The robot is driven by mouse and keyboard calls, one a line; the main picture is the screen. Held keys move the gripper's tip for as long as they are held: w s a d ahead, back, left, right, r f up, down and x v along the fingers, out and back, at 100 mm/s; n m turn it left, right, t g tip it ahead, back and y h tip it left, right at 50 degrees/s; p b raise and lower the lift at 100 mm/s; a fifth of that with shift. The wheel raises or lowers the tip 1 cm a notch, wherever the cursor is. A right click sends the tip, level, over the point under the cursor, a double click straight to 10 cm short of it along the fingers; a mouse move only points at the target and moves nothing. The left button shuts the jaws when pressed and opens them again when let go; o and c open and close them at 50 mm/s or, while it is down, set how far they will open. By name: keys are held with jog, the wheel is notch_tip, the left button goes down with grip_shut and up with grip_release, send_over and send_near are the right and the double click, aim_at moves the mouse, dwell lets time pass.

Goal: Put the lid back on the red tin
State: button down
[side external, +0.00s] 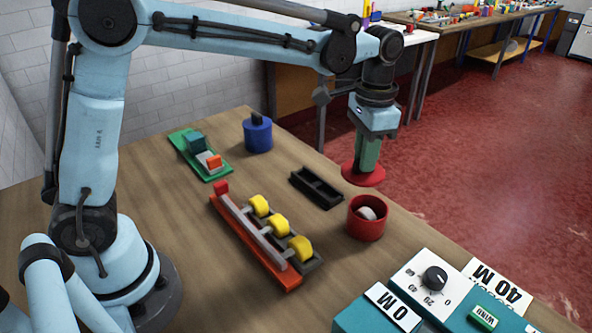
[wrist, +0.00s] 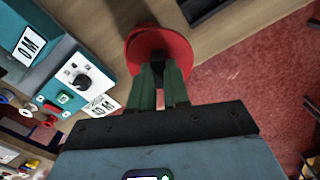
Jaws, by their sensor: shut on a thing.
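My gripper (side external: 367,163) is shut on the dark knob of a round red lid (side external: 362,176). The lid is held about level, in the air near the table's far right edge. In the wrist view the red lid (wrist: 172,46) lies just beyond my green fingers (wrist: 159,82), with the dark knob between them. The red tin (side external: 366,231) stands upright and open on the table, with a whitish round thing (side external: 367,213) inside. In the side view the lid appears above and behind the tin, apart from it.
A black compartment tray (side external: 317,187) lies left of the tin. A red rack with yellow rolls (side external: 278,225), a blue tin (side external: 258,136) and a green board (side external: 185,148) stand further left. A teal control box (side external: 405,290) with a dial is at the front right.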

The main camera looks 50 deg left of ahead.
aim_at(375, 178)
jog(key=d+m, duration=0.1)
jog(key=d, duration=0.1)
jog(key=shift+d+r, duration=0.1)
jog(key=shift+d, duration=0.4)
jog(key=shift+f, duration=3.1)
jog(key=shift+f, duration=0.2)
jog(key=c, duration=0.5)
grip_release()
jog(key=shift+c, duration=0.2)
jog(key=shift+r, duration=0.1)
jog(key=shift+r, duration=3.4)
